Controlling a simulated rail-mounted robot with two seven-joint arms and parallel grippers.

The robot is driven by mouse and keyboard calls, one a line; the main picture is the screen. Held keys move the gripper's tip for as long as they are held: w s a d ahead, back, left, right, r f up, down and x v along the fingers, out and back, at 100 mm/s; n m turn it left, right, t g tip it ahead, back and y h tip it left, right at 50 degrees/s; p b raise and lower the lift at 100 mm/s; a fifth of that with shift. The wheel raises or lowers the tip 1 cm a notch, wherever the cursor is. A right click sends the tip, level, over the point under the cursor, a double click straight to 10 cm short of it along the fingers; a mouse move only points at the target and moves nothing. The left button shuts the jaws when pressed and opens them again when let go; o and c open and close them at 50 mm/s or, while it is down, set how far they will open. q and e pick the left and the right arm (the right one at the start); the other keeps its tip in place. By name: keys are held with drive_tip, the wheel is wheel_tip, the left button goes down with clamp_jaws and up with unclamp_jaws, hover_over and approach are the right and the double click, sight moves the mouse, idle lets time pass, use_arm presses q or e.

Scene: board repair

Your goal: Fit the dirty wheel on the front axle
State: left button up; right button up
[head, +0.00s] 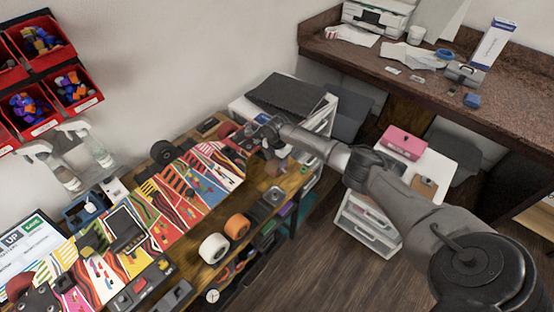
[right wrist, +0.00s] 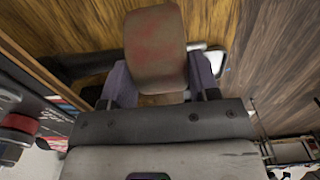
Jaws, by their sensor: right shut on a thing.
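In the right wrist view, my right gripper (right wrist: 160,88) is shut on a brownish wheel (right wrist: 155,42) with reddish stains, one finger on each side. In the head view, this gripper (head: 275,146) is over the far right end of the workbench, and the wheel is mostly hidden by it. A colourful board (head: 205,170) lies along the bench, to the left of the gripper. A dark wheel (head: 163,152) and a red wheel (head: 226,130) show at its far end. The axle itself cannot be made out. The red wheel also shows in the right wrist view (right wrist: 18,124).
A white wheel (head: 214,248) and an orange wheel (head: 237,226) stand near the bench's front edge. A small metal tray (head: 273,196) is close to the gripper. A pink box (head: 403,143) sits on a white drawer unit.

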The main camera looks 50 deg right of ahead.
drive_tip(key=o, duration=1)
drive_tip(key=shift+c, duration=1.3)
drive_tip(key=shift+r, duration=0.2)
wheel_tip(320, 180, up, 4)
drive_tip(key=p, duration=0.3)
drive_tip(key=shift+f+p, duration=0.15)
drive_tip(key=shift+p, duration=0.25)
drive_tip(key=shift+r+p, duration=1.65)
drive_tip(key=shift+r, duration=0.1)
